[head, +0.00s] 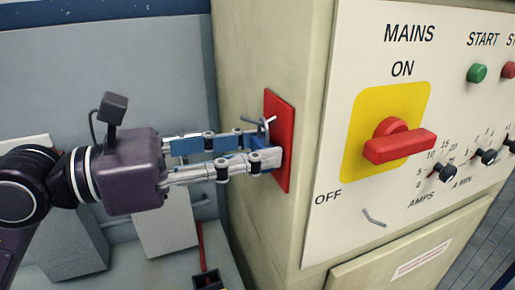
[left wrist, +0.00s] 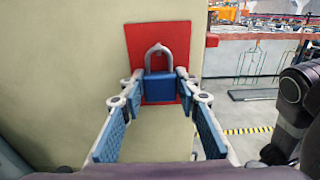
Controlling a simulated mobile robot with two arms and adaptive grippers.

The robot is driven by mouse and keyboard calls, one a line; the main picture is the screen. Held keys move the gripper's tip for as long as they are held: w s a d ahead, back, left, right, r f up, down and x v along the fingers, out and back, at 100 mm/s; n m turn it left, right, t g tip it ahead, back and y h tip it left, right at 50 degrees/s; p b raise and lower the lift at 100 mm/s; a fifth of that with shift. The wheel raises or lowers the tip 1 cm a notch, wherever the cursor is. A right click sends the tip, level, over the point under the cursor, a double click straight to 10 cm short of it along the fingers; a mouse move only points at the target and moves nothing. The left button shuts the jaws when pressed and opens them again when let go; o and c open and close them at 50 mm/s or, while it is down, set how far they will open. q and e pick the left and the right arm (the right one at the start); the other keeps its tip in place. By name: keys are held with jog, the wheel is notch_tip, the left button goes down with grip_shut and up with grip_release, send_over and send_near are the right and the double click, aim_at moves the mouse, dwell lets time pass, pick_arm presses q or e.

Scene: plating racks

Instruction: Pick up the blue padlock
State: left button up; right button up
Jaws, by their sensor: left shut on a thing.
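The blue padlock (left wrist: 159,88) has a grey metal shackle. It hangs in front of a red plate (left wrist: 173,40) on the side of the cream cabinet. My left gripper (left wrist: 159,92) has its two fingers on either side of the padlock body and is shut on it. In the head view, the left gripper (head: 262,150) reaches the red plate (head: 278,115) from the left, and its fingers hide most of the padlock. The shackle shows just above the fingertips. My right gripper is not in view.
The cream cabinet (head: 270,215) carries a white panel with a red MAINS switch (head: 395,140) on a yellow plate, a green START button (head: 477,73) and several black knobs. Grey boxes (head: 165,225) stand below my left arm. Yellow-black floor tape (left wrist: 248,130) shows at the right.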

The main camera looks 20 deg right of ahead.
pick_arm(q)
jog(key=shift+r+b, duration=0.55)
jog(key=shift+r, duration=0.15)
jog(key=a+b, duration=0.6)
jog(key=a, duration=1.2)
jog(key=shift+s+b, duration=0.3)
